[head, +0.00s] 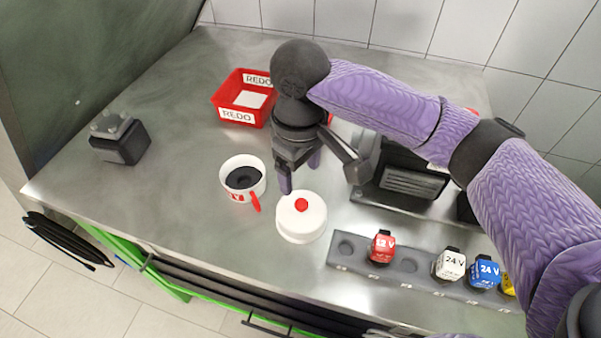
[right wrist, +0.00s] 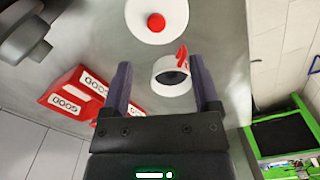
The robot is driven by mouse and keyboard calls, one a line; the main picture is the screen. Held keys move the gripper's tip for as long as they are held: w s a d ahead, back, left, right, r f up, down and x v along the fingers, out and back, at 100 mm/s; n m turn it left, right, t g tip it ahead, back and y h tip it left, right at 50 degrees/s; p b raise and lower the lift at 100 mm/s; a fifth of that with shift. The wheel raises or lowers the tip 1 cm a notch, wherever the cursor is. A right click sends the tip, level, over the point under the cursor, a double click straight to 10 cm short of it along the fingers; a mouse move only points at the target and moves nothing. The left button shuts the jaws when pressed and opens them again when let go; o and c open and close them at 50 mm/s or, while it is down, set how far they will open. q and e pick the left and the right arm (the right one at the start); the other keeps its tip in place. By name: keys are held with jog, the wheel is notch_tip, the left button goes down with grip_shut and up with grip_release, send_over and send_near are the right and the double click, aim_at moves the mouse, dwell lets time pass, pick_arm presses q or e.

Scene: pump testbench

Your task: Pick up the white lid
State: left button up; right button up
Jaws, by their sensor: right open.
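The white lid (head: 301,218) is round with a red knob and lies on the metal table, right of and nearer than the white mug. It also shows at the top of the right wrist view (right wrist: 140,28). My right gripper (head: 300,174) is open and empty above the table, just behind the lid in the head view. In the right wrist view, the lid is beyond the fingertips. The white mug (head: 242,165) has a dark inside and red handle. It appears between the fingers in the right wrist view (right wrist: 168,86). My left gripper is not in view.
A red REDO bin (head: 223,102) stands behind the mug. A grey rack (head: 340,258) with coloured voltage blocks is right of the lid, and a dark machine (head: 410,182) is behind it. The table's left part is mostly clear, with a dark block (head: 120,145).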

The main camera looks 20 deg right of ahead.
aim_at(302, 203)
jog(key=shift+w+f, duration=0.15)
jog(key=shift+w, duration=0.1)
jog(key=f+b, duration=0.2)
jog(key=f, duration=0.2)
jog(key=f+b, duration=0.2)
jog(key=f, duration=0.3)
jog(key=shift+s+d+f, duration=0.15)
jog(key=shift+d+f, duration=0.05)
jog(key=shift+f, duration=0.1)
